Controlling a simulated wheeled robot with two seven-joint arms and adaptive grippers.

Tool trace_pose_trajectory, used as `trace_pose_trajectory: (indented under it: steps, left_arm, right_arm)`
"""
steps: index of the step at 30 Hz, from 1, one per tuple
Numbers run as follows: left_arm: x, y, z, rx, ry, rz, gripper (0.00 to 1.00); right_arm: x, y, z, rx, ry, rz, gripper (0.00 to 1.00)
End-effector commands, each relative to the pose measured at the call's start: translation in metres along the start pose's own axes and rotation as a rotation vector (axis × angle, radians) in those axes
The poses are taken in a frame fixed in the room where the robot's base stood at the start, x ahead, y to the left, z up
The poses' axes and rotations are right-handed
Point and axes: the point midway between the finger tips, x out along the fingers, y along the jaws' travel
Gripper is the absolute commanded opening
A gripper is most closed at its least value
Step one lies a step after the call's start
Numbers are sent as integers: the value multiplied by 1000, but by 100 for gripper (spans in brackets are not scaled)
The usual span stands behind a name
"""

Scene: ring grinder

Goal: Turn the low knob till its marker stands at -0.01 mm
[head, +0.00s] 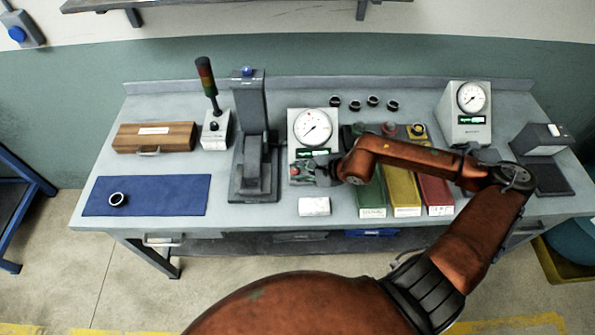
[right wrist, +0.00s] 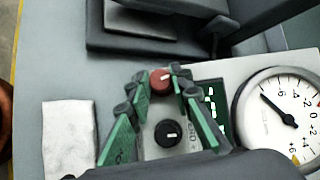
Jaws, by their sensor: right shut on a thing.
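The gauge box (head: 330,115) stands mid-bench with a round white dial, a green digital display and knobs on its lower front. In the right wrist view a red knob (right wrist: 160,82) with a white marker line sits between the fingertips of my right gripper (right wrist: 160,76). The green-padded fingers are shut on its sides. A black knob (right wrist: 168,133) with a white marker sits beside it, between the spread finger bases and apart from them. I cannot tell which knob is labelled low; the scale around the red knob is hidden or too small. My left gripper is out of view.
The dial (right wrist: 285,112) and display (right wrist: 212,105) are close beside my right fingers. A white cloth block (right wrist: 70,140) lies on the bench nearby. A dark press-like stand (head: 250,150) is left of the gauge box. Green, yellow and red bins (head: 404,190) stand right.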

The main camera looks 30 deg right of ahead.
Motion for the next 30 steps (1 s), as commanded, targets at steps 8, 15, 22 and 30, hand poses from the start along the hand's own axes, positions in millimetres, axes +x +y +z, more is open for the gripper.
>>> trace_pose_trajectory:
  steps: [8,15,22,30]
  left_arm:
    - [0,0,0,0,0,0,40]
    - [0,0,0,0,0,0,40]
    - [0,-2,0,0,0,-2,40]
    - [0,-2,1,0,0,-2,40]
  right_arm:
    - [0,0,-1,-1,3,0,21]
    - [0,0,-1,-1,2,0,37]
    - [0,0,0,-1,1,1,37]
    - [-18,0,-3,-2,6,1,37]
